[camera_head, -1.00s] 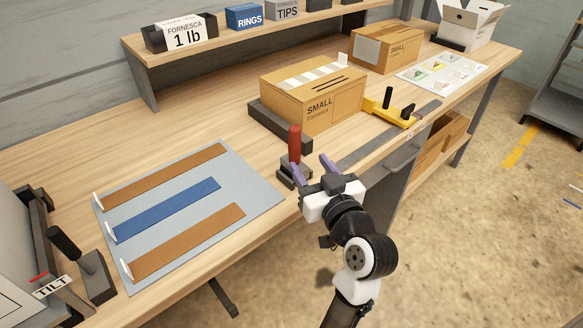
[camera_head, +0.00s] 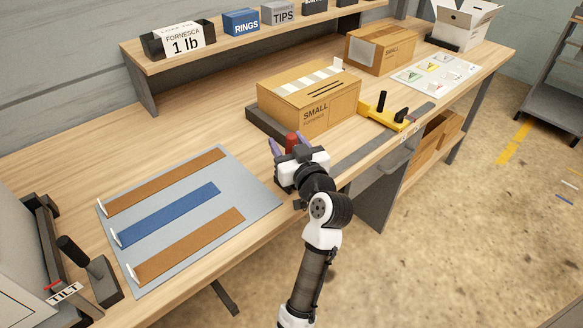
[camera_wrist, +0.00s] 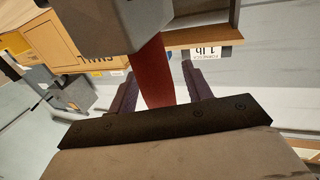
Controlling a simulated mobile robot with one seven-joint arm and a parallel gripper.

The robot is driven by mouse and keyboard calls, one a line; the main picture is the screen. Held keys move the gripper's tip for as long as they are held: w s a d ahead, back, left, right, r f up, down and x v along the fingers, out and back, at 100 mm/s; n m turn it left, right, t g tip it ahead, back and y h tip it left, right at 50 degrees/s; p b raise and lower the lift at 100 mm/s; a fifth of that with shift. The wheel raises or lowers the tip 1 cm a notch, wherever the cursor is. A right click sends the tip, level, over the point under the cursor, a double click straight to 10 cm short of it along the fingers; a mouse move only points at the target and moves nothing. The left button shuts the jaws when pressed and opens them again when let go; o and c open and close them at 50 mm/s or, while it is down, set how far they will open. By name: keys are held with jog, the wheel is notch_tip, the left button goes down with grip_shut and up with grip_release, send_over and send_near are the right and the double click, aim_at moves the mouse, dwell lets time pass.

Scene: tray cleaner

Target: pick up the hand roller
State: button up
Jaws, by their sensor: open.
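The hand roller (camera_head: 291,138) shows as an upright red handle near the front edge of the bench. Its lower part is hidden behind my gripper in the head view. My gripper (camera_head: 289,145) is open, with its purple fingers on either side of the red handle. In the wrist view the red handle (camera_wrist: 155,75) stands between the two fingers (camera_wrist: 158,78), with a gap visible on the right. A grey block (camera_wrist: 112,22) at the handle's end fills the top of that view. Whether a finger touches the handle on the left I cannot tell.
A SMALL carton (camera_head: 310,105) stands just behind the roller. A yellow tool with black handles (camera_head: 385,112) lies to the right. A grey mat (camera_head: 240,185) with brown and blue strips lies to the left. A black-handled tool (camera_head: 95,270) stands near the TILT label.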

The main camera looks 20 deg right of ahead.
jog(key=shift+c, duration=0.2)
jog(key=c, duration=1)
jog(key=shift+r, duration=0.15)
jog(key=shift+c, duration=0.2)
